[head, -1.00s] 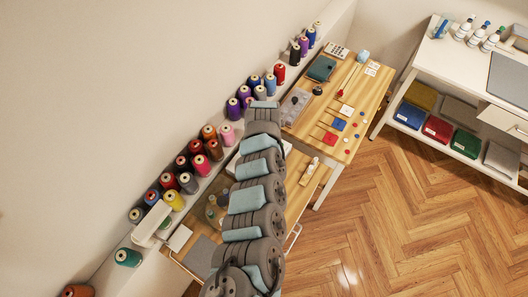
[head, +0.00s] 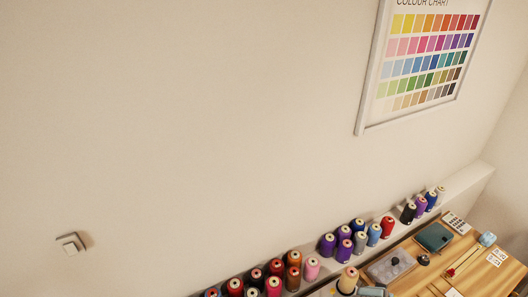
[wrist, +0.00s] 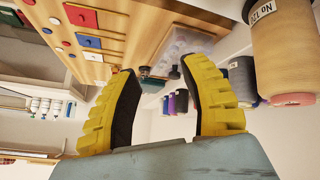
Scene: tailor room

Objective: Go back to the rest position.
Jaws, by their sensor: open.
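My gripper (wrist: 160,68) shows in the wrist view with its two yellow fingers spread apart and nothing between them. In the head view, only a small part of my arm shows at the bottom edge; my gripper cannot be made out there. A beige cone (head: 347,279) stands near that part of the arm.
Several thread cones (head: 357,226) line the wall shelf (head: 466,184). The wooden table (head: 478,276) holds a clear box (head: 391,265), a teal book (head: 434,237) and small items.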

